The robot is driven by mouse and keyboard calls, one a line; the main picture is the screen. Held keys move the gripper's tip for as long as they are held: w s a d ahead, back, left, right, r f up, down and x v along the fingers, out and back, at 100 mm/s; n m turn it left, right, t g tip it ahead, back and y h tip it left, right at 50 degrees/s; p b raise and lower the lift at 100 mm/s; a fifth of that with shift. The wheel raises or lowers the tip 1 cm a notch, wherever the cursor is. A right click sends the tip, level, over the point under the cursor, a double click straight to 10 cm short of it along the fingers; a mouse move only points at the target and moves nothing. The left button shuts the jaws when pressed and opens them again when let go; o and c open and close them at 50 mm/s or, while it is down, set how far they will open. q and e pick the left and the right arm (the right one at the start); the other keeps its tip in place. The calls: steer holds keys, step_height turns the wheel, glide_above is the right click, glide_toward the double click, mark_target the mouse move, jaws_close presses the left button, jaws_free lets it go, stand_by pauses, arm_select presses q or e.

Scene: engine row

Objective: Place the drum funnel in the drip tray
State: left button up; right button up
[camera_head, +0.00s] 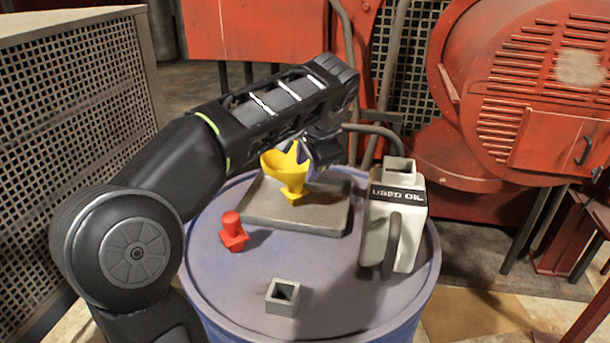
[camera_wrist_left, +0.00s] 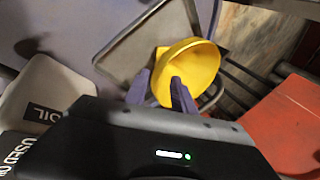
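The yellow drum funnel (camera_head: 288,172) appears to stand in the grey drip tray (camera_head: 262,212), bowl up and slightly tilted; I cannot tell whether its base fully rests on the tray. My left gripper (camera_head: 301,158) is at the funnel's bowl. In the left wrist view its fingers (camera_wrist_left: 161,86) are apart, one inside the bowl (camera_wrist_left: 196,68) and one outside, with the bowl's wall between them. The gap looks wider than the wall. The tray's corner shows there too (camera_wrist_left: 118,58). My right gripper is not in view.
All stand on a blue drum (camera_head: 225,285). A white used oil can (camera_head: 409,225) stands right of the tray. A red part (camera_head: 232,232) is at its left, and a grey square piece (camera_head: 282,298) is in front. Red machinery (camera_head: 530,90) is behind.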

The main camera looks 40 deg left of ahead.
arm_select(q)
steer(key=p+v, duration=0.2)
steer(key=v, duration=0.4)
steer(key=shift+r, duration=0.15)
steer(key=shift+s+d, duration=0.1)
stand_by(0.3)
